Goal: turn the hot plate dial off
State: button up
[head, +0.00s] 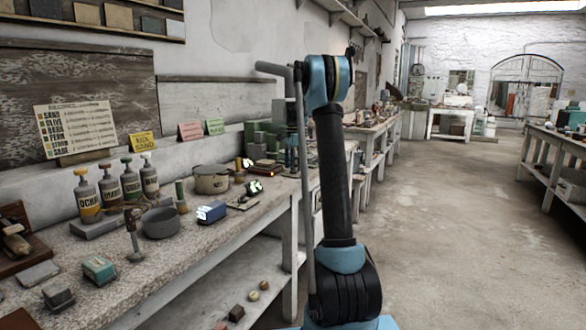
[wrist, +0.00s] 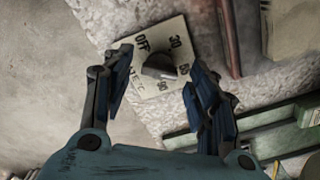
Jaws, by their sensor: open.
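OFF is at the dial's upper left in the picture. The dial's pointer is too small to read. My gripper (wrist: 158,57) is open, with one finger on each side of the dial. I cannot tell whether the fingers touch it. In the head view, my raised arm fills the middle, and I cannot make out the gripper or the dial there.
Green-edged items (wrist: 262,122) lie right of my gripper in the wrist view. The floor (head: 450,220) to the right is clear.

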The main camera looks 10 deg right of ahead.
jog(key=shift+f, duration=0.2)
jog(key=c, duration=1.1)
jog(key=shift+o, duration=0.2)
